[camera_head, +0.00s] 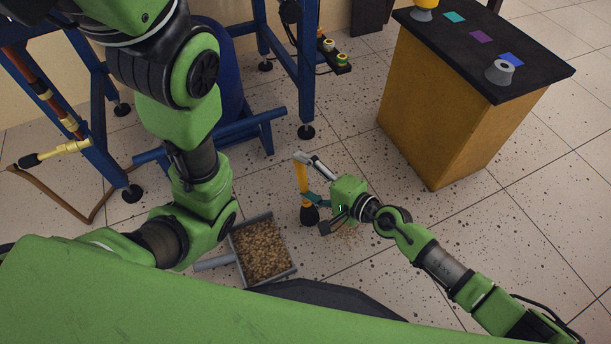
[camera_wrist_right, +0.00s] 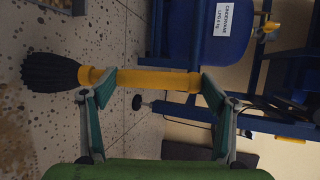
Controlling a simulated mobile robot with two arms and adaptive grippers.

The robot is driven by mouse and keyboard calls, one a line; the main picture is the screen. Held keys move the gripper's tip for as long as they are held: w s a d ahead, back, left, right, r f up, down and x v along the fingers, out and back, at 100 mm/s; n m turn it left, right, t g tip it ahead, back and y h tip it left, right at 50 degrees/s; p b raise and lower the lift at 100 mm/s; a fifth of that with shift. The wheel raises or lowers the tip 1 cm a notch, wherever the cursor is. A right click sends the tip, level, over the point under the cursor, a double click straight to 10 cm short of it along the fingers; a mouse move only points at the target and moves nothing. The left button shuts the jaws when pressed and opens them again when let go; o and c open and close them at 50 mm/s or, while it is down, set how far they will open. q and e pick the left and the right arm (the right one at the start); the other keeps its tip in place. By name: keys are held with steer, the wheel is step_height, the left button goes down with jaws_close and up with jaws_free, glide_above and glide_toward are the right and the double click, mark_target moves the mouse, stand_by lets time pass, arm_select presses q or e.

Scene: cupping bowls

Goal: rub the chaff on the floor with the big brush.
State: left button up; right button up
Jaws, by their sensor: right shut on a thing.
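My right gripper (camera_head: 307,181) is shut on the big brush, which has a yellow handle (camera_head: 302,176) and black bristles (camera_head: 309,216). In the head view the brush is upright with its bristles down, close to the floor; I cannot tell if they touch it. In the right wrist view the yellow handle (camera_wrist_right: 150,79) lies across between the fingers, with the bristles (camera_wrist_right: 50,73) at left. A small patch of brown chaff (camera_head: 350,232) lies on the floor beside the gripper, partly hidden by it; brown chaff also shows in the wrist view (camera_wrist_right: 14,150). My left gripper is out of view.
A grey dustpan (camera_head: 247,225) full of brown chaff (camera_head: 262,249) sits on the floor left of the brush. Blue metal stands (camera_head: 304,75) and a blue drum (camera_wrist_right: 205,32) are behind. A yellow-brown cabinet (camera_head: 430,110) stands at right. Speckled floor lies between.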

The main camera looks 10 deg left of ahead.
steer(key=shift+w+d+b, duration=0.45)
steer(key=shift+d+b, duration=0.1)
steer(key=shift+d, duration=0.1)
steer(key=shift+w+d+b, duration=0.4)
steer(key=shift+d+b, duration=0.1)
steer(key=shift+d, duration=0.1)
steer(key=shift+f, duration=0.1)
steer(key=shift+w+d+b, duration=0.8)
steer(key=shift+d+b, duration=0.35)
steer(key=shift+b, duration=0.1)
steer(key=w+d+b, duration=0.1)
steer(key=d+b, duration=0.1)
steer(key=shift+w+d+b, duration=0.15)
steer(key=shift+w+b, duration=0.25)
